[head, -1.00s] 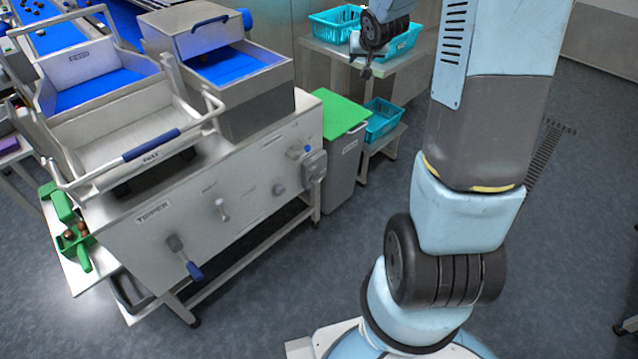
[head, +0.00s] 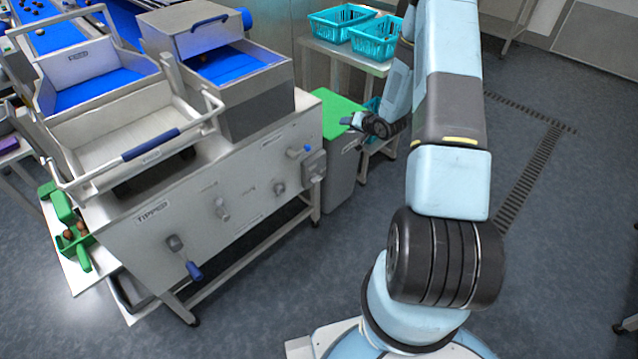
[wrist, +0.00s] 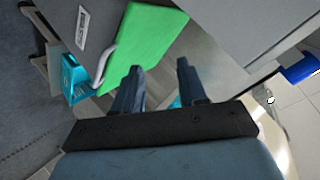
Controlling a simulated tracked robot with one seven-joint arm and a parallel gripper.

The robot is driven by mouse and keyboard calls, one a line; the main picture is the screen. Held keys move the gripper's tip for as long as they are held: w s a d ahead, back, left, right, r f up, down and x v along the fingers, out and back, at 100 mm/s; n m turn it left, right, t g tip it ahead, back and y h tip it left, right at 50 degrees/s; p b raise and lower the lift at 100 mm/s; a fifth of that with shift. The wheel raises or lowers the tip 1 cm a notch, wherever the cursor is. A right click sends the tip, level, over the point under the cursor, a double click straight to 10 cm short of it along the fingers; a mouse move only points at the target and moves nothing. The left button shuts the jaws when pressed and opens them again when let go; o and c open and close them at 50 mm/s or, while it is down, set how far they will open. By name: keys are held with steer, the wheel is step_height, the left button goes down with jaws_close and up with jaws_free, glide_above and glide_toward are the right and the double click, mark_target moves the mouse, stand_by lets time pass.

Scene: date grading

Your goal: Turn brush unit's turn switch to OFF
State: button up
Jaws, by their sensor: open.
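The machine's front panel (head: 250,195) carries two small grey turn knobs, one near the middle (head: 222,208) and one further right (head: 279,189). A small blue-handled control (head: 305,150) and a grey box (head: 315,165) sit at its right end. The labels there are too small to read, so I cannot tell which control is the brush unit's turn switch. My gripper (head: 350,122) is open and empty beside the panel's right end, over the green-lidded bin, apart from the knobs. In the wrist view its two fingers (wrist: 160,80) are spread, with the green lid (wrist: 145,40) beyond them.
The grey bin (head: 342,175) with its green lid (head: 335,110) stands right of the machine. Turquoise crates (head: 372,38) sit on a table behind. A blue-handled lever (head: 193,270) hangs below the TIPPER label. Open floor (head: 290,290) lies in front of the panel.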

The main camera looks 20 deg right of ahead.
steer(key=s+a+f+m+t+y, duration=0.1)
steer(key=s+f+m+y, duration=0.15)
steer(key=f, duration=0.45)
steer(key=s+a+f+m+t+y, duration=0.1)
steer(key=s+f, duration=0.3)
steer(key=f, duration=0.4)
steer(key=m+t+y, duration=0.2)
steer(key=m+t, duration=0.1)
steer(key=m, duration=0.1)
glide_toward(318, 181)
steer(key=shift+h, duration=0.25)
steer(key=x, duration=0.9)
steer(key=shift+a, duration=0.2)
jaws_close()
